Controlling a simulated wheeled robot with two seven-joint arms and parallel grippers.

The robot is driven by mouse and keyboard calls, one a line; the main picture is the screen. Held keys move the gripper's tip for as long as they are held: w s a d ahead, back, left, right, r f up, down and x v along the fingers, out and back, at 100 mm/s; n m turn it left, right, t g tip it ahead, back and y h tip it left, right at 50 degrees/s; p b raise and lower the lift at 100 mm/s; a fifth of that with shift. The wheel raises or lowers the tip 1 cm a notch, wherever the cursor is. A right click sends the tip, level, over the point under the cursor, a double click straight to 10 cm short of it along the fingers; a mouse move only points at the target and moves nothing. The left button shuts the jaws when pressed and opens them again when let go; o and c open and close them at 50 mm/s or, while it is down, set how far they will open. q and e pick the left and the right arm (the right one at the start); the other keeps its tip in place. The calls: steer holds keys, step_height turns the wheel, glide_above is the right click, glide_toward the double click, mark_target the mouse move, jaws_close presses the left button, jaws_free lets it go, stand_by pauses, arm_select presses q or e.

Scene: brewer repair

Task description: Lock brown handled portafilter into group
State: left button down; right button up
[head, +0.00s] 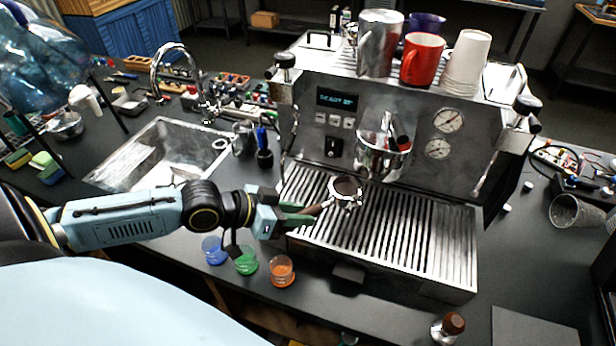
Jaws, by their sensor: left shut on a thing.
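The portafilter (346,190) has a metal basket that looks filled with brown coffee and a brown handle pointing left. My left gripper (300,213) comes in from the left and is shut on the handle. The basket is above the left part of the drip tray (415,240), below and left of the group (382,158), and apart from it. The group is a round metal piece on the front of the espresso machine (320,118). The fingertips are partly hard to make out. My right gripper is not in view.
Blue (214,250), green (246,261) and orange (281,271) cups stand below my left gripper. A brown-topped tamper (449,326) stands at the front right. A sink (160,152) is on the left. Cups, including a red mug (421,62), stand on the machine.

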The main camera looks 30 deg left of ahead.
mark_target(332, 192)
arm_select(q)
steer(key=shift+w+a+r, duration=0.25)
steer(key=shift+a+r, duration=0.1)
steer(key=shift+r, duration=0.05)
steer(key=shift+w, duration=0.15)
steer(key=shift+w+d, duration=0.1)
steer(key=shift+w, duration=0.1)
steer(key=shift+w+d+b, duration=0.15)
steer(key=shift+w+b, duration=0.05)
steer(key=shift+b, duration=0.2)
steer(key=shift+w+d+b, duration=0.35)
steer(key=shift+w, duration=0.3)
steer(key=shift+w+d+b, duration=0.35)
steer(key=shift+w+d, duration=0.1)
steer(key=shift+w, duration=0.4)
steer(key=shift+w+d+r+b, duration=0.1)
steer(key=shift+w+d+b, duration=0.35)
steer(key=shift+w, duration=0.45)
steer(key=shift+w+d+b, duration=0.3)
steer(key=shift+w+d, duration=0.25)
steer(key=shift+w, duration=0.35)
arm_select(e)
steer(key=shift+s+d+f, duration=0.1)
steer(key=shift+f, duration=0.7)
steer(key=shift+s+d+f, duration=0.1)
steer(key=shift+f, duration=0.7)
